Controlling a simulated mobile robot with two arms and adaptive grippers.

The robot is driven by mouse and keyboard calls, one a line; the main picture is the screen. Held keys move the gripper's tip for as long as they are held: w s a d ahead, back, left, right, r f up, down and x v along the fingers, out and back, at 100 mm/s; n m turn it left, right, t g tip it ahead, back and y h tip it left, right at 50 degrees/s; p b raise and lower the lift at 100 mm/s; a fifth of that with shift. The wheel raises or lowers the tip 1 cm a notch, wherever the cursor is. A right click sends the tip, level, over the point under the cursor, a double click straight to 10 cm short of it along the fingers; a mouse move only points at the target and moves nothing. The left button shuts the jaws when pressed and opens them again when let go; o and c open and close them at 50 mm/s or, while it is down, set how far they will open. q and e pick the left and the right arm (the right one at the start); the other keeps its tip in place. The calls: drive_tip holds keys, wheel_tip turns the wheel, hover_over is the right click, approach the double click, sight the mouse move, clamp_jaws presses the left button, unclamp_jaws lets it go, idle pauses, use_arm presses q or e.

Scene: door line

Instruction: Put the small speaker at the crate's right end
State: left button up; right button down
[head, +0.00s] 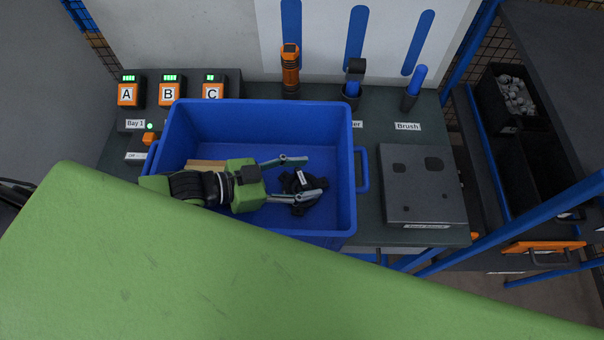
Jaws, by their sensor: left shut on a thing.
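The blue crate (257,115) stands open on the dark bench. My left gripper (304,178) reaches into it from the left, its two grey fingers spread around a small black thing. I take this for the small speaker (298,186); it has a pale label, and its outline is unclear against the fingers. It is right of the crate's middle, apart from the right wall. The fingers are shut on it. Whether it touches the crate floor I cannot tell. My right gripper is not in view.
A light brown thing (206,165) lies in the crate's left part, partly behind my gripper. Battery packs stand back left, an orange torch (290,72) behind the crate. A grey case (422,188) lies to the right. The crate's right end shows bare floor.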

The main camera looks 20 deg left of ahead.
use_arm(q)
drive_tip(key=o, duration=1.7)
drive_tip(key=shift+f, duration=0.1)
drive_tip(key=shift+s+a+r, duration=0.2)
drive_tip(key=shift+s+a, duration=0.1)
drive_tip(key=shift+a, duration=0.1)
drive_tip(key=v, duration=0.4)
drive_tip(key=shift+s+a+r, duration=0.15)
drive_tip(key=shift+s, duration=0.05)
drive_tip(key=shift+v, duration=1)
drive_tip(key=shift+r, duration=0.1)
